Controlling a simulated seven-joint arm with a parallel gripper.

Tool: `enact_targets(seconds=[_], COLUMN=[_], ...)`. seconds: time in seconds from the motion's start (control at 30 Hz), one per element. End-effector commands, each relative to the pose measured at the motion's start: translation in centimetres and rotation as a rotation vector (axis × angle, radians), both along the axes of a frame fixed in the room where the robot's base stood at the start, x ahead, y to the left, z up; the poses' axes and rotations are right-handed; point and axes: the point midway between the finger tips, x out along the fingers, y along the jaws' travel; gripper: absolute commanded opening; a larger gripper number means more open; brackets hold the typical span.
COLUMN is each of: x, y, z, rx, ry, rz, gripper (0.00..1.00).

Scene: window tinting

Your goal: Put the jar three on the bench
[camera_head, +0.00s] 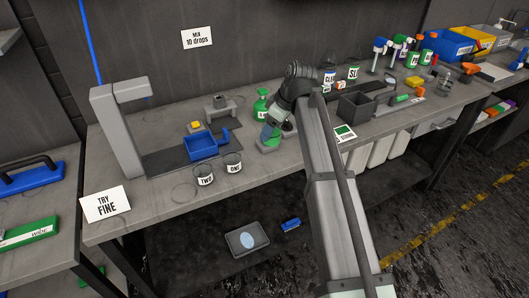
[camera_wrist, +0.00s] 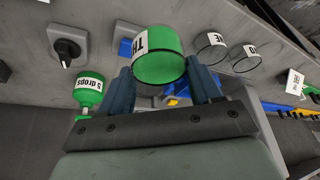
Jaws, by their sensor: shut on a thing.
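Jar three (camera_wrist: 158,66) is a small clear jar with green contents and a white label on which "TH" can be read. It is between the two dark blue fingers of my gripper (camera_wrist: 160,84), which is shut on it. I cannot tell whether the jar touches the bench. The jars labelled TWO (camera_head: 204,176) and ONE (camera_head: 233,164) stand empty on the bench to the left.
A green bottle (camera_head: 262,104) marked "5 drops" in the wrist view (camera_wrist: 88,96) stands close by. A dark knob (camera_head: 288,127) is beside my gripper. A blue tray (camera_head: 202,147) lies left. A dark grey bin (camera_head: 356,107) stands right. Bare bench lies near the front edge.

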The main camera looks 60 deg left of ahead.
Motion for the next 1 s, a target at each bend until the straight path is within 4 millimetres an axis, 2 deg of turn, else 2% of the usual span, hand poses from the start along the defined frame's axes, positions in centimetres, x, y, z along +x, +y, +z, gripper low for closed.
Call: enact_targets(seconds=[0.1,0.2,0.43,0.6,1.0], x=[-0.1,0.0,0.0,0.0,0.0], y=[-0.1,-0.1,-0.1,-0.1,0.0], z=[-2.2,-3.6,-5.3,-7.4,-8.1], rx=[-0.003,-0.002,0.0,-0.002,0.0], ry=[0.001,0.001,0.001,0.001,0.001], rz=[-0.001,-0.001,-0.002,-0.001,-0.002], gripper=[0.32,0.32,0.32,0.32,0.32])
